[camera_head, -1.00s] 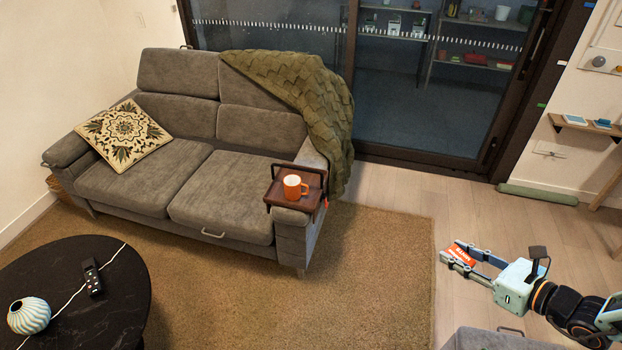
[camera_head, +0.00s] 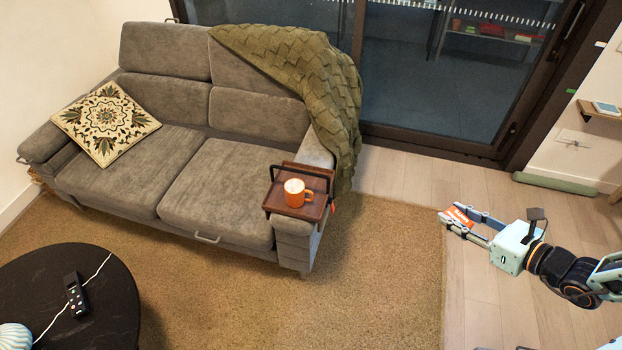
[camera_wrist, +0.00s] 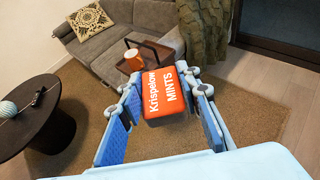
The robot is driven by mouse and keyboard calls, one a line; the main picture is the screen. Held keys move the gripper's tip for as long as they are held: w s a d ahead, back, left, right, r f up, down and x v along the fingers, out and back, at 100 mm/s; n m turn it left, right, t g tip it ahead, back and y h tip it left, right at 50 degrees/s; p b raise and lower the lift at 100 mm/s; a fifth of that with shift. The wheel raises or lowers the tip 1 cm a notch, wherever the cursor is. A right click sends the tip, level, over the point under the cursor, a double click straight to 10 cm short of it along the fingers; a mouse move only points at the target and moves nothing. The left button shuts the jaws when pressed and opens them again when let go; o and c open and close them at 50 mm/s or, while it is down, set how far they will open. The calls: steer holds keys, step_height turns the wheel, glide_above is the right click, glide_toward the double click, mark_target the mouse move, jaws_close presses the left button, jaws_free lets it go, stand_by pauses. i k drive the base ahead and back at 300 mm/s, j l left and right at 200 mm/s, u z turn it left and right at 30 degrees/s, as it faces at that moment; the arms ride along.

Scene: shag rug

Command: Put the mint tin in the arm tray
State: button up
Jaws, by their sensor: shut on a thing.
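The mint tin (camera_wrist: 165,95) is a red box with white "Krispelow MINTS" lettering in the wrist view. It also shows in the head view (camera_head: 459,216) at the tips of my gripper (camera_head: 462,222). My gripper is shut on the tin and holds it in the air, over the right edge of the rug, to the right of the sofa. The arm tray (camera_head: 289,208) is dark brown wood with a raised handle bar. It sits on the sofa's right armrest, well left of my gripper. In the wrist view the tray (camera_wrist: 124,67) lies beyond the tin, partly hidden.
An orange mug (camera_head: 297,193) stands on the arm tray and takes up part of it. A green knitted throw (camera_head: 310,75) hangs over the sofa (camera_head: 185,150) behind the tray. A round black table (camera_head: 110,305) stands at lower left. The rug (camera_head: 370,270) before the tray is clear.

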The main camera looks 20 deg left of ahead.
mark_target(305, 179)
steer(key=i+j, duration=0.45)
steer(key=i, duration=0.15)
steer(key=i+j, duration=0.45)
steer(key=i, duration=0.15)
